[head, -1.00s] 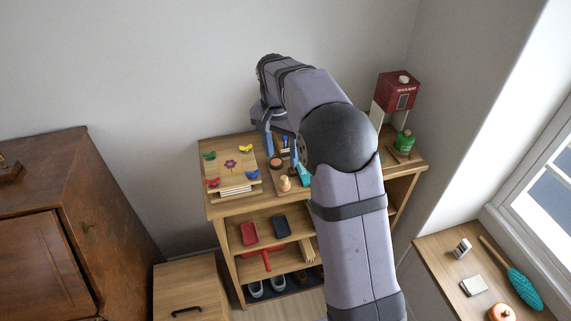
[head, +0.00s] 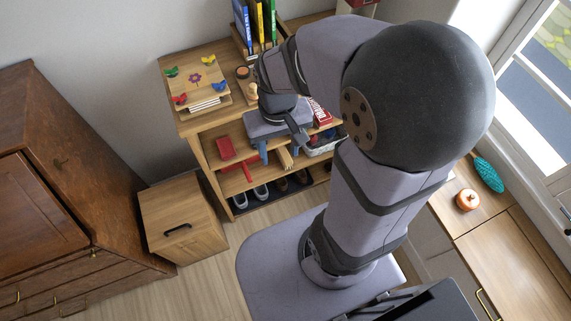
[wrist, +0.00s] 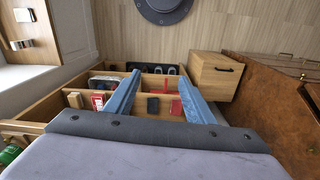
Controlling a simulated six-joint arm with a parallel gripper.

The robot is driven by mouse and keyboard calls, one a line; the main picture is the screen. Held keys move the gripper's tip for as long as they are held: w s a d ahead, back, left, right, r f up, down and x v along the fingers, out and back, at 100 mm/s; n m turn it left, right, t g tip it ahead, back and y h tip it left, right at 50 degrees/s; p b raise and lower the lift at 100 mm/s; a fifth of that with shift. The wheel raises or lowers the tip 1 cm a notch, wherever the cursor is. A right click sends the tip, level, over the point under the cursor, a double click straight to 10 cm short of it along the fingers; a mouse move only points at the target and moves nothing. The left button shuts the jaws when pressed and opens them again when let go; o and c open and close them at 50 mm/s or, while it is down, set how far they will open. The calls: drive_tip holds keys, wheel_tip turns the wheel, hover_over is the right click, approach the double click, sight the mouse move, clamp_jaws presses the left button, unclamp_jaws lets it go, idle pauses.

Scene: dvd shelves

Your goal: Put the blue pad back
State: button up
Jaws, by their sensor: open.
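A dark pad (wrist: 153,105), blue-grey in the earlier head view, lies on the upper open shelf of the wooden shelf unit, beside a red pad (wrist: 176,108). In the head view the red pad (head: 225,148) shows, but my gripper hides the dark one. My gripper (head: 282,150) is in front of the shelf unit, fingers pointing down and spread. In the wrist view my gripper (wrist: 158,76) is open with nothing between its blue fingers, and the dark pad shows between them. I cannot tell the gap to it.
Shoes (head: 240,200) stand at the bottom. A low drawer cabinet (head: 180,225) and a large brown cabinet (head: 70,180) stand left. The floor in front is clear.

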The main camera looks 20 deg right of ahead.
drive_tip(key=shift+n, duration=0.5)
drive_tip(key=s, duration=0.2)
drive_tip(key=s+f, duration=0.1)
drive_tip(key=shift+s+a+f, duration=0.1)
drive_tip(key=shift+s+f, duration=0.1)
drive_tip(key=shift+s, duration=0.2)
wheel_tip(320, 180, down, 11)
drive_tip(key=b, duration=1.1)
